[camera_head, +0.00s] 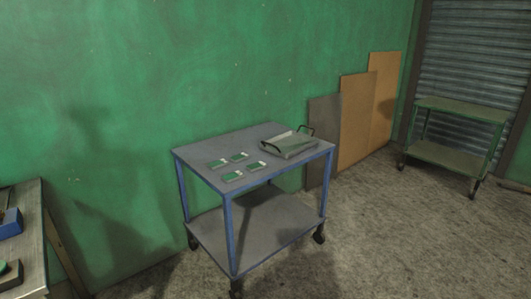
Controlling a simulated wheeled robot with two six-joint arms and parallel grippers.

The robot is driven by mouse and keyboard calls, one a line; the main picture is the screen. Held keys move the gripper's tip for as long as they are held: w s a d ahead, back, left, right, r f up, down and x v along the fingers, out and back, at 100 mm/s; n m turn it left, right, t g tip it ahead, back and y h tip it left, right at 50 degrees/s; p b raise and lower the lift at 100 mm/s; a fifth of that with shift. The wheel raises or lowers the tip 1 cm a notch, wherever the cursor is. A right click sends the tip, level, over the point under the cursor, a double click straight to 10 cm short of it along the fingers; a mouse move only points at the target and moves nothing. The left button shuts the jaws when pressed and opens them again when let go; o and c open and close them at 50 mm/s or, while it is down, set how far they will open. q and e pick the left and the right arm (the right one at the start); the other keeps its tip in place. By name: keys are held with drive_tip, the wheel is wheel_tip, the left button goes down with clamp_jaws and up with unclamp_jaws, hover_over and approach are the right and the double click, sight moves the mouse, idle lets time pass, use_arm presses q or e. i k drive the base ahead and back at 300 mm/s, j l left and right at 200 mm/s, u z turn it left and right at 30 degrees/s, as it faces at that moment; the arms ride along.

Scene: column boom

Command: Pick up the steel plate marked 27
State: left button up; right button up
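Several small green plates with pale marks lie flat on the top of a blue-framed trolley (205,151). One is at the left (217,164), one behind it (239,157), one at the front (232,176) and one at the right (256,166). Their marks are too small to read, so I cannot tell which is 27. A grey-green tray (297,149) with dark handles stands on the trolley's right part; I cannot make out its contents. Neither of my grippers is in view.
The trolley stands on castors near a green wall, with a lower shelf (255,232). A workbench edge (36,240) with a blue box (10,223) is at the left. Boards (357,120) lean on the wall. A green cart (462,108) stands at the right. The floor (390,235) between is clear.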

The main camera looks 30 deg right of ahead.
sight(238, 157)
drive_tip(key=i+l+z, duration=0.35)
drive_tip(key=i+l, duration=0.2)
drive_tip(key=i, duration=0.25)
drive_tip(key=i+l+z, duration=0.2)
drive_tip(key=i, duration=0.2)
drive_tip(key=i+l+z, duration=0.2)
drive_tip(key=i, duration=0.25)
drive_tip(key=j, duration=0.1)
